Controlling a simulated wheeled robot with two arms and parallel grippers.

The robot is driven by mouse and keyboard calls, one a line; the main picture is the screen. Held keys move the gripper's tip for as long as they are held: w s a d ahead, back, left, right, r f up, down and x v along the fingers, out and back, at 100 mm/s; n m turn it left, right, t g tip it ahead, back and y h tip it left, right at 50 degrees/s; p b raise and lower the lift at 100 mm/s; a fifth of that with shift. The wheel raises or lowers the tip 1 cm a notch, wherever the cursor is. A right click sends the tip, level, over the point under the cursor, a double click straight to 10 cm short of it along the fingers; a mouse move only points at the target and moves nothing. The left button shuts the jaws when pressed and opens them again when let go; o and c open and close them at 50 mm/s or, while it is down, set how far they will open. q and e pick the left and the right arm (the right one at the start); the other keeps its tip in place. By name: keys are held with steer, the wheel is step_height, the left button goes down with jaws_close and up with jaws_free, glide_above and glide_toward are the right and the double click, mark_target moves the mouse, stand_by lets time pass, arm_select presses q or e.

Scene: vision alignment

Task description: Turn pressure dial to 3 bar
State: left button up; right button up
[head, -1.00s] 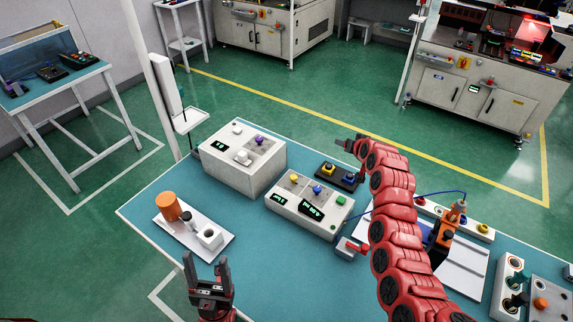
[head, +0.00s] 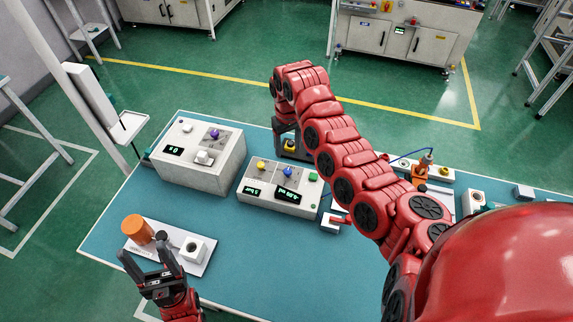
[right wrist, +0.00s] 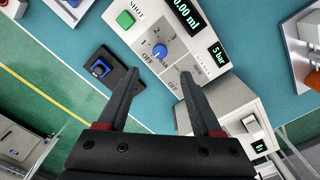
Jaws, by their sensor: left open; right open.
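The white control box (head: 270,203) stands mid-table, with a yellow knob (head: 261,166), a blue knob (head: 287,171), a green button (head: 313,177) and two displays. In the right wrist view, the smaller display (right wrist: 217,53) reads 5 bar and the other (right wrist: 186,12) 0.00 ml. The yellow knob is hidden there, apparently behind a finger. My right gripper (right wrist: 145,64) is open and empty above the box, fingers either side of the blue knob in view; contact cannot be told. My left gripper (head: 144,250) is open and empty at the front left.
A larger white box (head: 190,175) with a purple knob stands left of the control box. A white plate (head: 203,262) with an orange cylinder (head: 137,229) lies near my left gripper. The front middle table is clear.

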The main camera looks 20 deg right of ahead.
mark_target(288, 171)
step_height(288, 171, down, 10)
steer(key=shift+f+p, duration=0.1)
steer(key=shift+p, duration=0.9)
steer(key=shift+f, duration=0.45)
jaws_close()
